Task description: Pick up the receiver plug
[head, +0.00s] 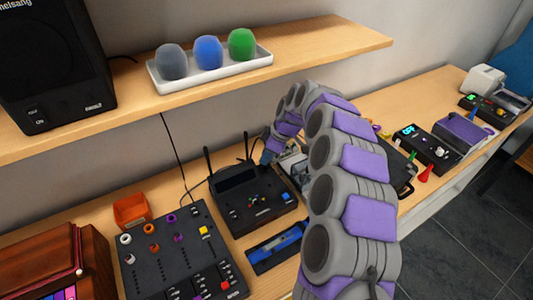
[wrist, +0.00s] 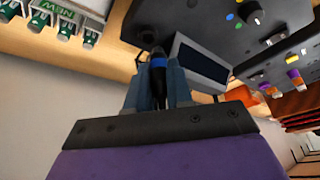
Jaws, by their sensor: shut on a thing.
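My gripper (wrist: 157,82) is shut on a black plug with a blue band (wrist: 158,63), which I take to be the receiver plug. The plug stands between the two blue-grey fingers in the wrist view. In the head view my gripper (head: 268,157) is at the back of the table, just right of the black receiver box (head: 257,208) with its antennas and screen. The plug cannot be made out there. The box's screen (wrist: 200,64) shows close beside the fingers in the wrist view. I cannot tell whether the plug touches anything else.
A black mixer panel (head: 178,262) with knobs stands left of the receiver, and an orange bin (head: 131,210) behind it. A blue tool (head: 275,248) lies in front. A shelf (head: 320,48) overhangs the back. My arm hides part of a pale device (head: 292,165).

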